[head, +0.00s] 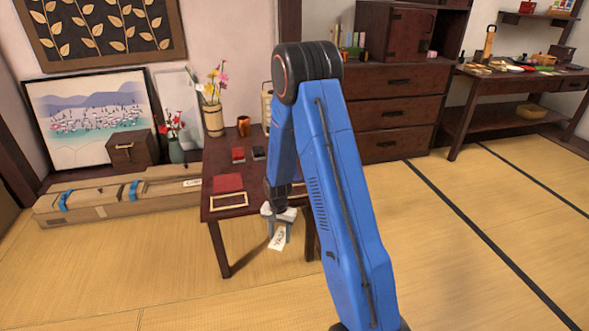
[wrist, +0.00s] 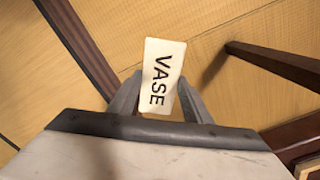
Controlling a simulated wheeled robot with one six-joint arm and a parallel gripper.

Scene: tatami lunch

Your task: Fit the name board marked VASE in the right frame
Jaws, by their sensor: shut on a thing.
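My gripper (head: 278,226) is shut on the white name board (wrist: 163,75) marked VASE, whose black letters run along its length in the wrist view. The board also shows in the head view (head: 277,241), hanging below my gripper just off the front edge of the low dark table (head: 255,213). One empty light wooden frame (head: 229,201) lies on the table's front left corner, left of my gripper. A pale wooden edge (wrist: 309,169) shows at the lower right of the wrist view; I cannot tell if it is the right frame. My arm hides part of the table's right side.
A red flat item (head: 228,183), a small red block (head: 238,154) and a black block (head: 259,153) lie on the table. A basket vase with flowers (head: 213,119) and a copper cup (head: 244,125) stand behind. Tatami floor (head: 160,270) in front is clear.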

